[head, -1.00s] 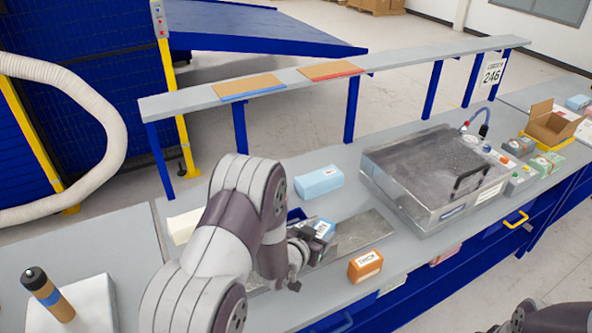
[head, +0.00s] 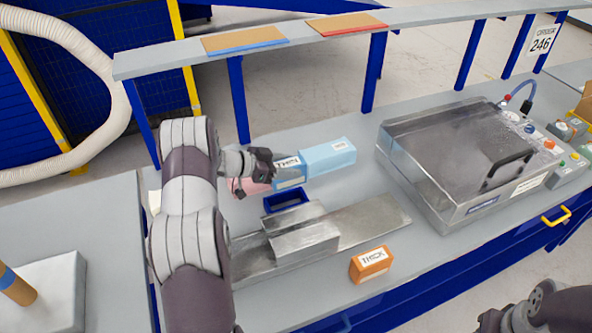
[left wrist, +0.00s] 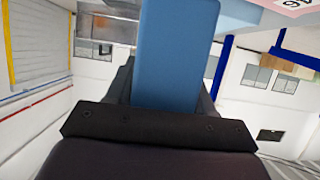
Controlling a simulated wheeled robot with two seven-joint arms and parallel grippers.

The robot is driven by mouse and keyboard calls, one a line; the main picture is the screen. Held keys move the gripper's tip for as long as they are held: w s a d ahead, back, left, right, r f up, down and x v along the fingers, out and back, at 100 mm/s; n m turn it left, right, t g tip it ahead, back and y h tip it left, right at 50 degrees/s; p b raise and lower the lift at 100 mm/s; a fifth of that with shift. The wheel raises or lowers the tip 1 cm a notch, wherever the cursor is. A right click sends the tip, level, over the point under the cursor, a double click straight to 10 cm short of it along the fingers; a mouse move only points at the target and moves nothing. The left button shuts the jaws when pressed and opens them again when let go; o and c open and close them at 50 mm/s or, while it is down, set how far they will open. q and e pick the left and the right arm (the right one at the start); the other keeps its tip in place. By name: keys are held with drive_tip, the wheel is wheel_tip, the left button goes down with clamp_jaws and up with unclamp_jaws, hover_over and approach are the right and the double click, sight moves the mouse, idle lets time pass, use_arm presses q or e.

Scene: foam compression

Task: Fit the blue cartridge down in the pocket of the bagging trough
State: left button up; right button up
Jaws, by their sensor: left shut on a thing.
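My left gripper (head: 266,166) is shut on the blue cartridge (head: 291,172), which has a white label reading THICK. It holds the cartridge behind the trough, and the cartridge fills the middle of the left wrist view (left wrist: 165,50). The metal bagging trough (head: 372,222) lies along the bench, with raised metal walls (head: 303,242) around its middle. From here I cannot see into the pocket's bottom. The cartridge is clear of the trough. Part of my right arm shows at the lower right; its jaws cannot be made out.
A light blue block (head: 330,157) lies right of the cartridge and a pink block (head: 250,185) left of it. A small blue tray (head: 285,200) sits behind the trough. An orange block (head: 371,263) stands in front. A metal sealing machine (head: 450,155) stands right.

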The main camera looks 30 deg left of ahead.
sight(284, 182)
use_arm(q)
drive_tip(key=shift+s+r, duration=0.15)
drive_tip(key=shift+s, duration=0.75)
drive_tip(key=shift+f, duration=0.2)
drive_tip(key=shift+w+f+b, duration=0.3)
drive_tip(key=shift+f+b, duration=0.25)
drive_tip(key=shift+f, duration=0.1)
drive_tip(key=shift+w+f+b, duration=0.25)
drive_tip(key=shift+f+b, duration=0.25)
drive_tip(key=shift+f, duration=0.1)
drive_tip(key=shift+s+f+b, duration=0.35)
drive_tip(key=shift+f+b, duration=0.45)
drive_tip(key=shift+b, duration=0.1)
drive_tip(key=shift+f, duration=0.15)
drive_tip(key=shift+w, duration=0.2)
drive_tip(key=shift+s+f, duration=0.1)
drive_tip(key=shift+s, duration=0.15)
drive_tip(key=shift+f, duration=0.1)
use_arm(e)
drive_tip(key=f, duration=0.2)
drive_tip(key=s+f, duration=0.1)
drive_tip(key=f, duration=0.1)
drive_tip(key=shift+s, duration=0.15)
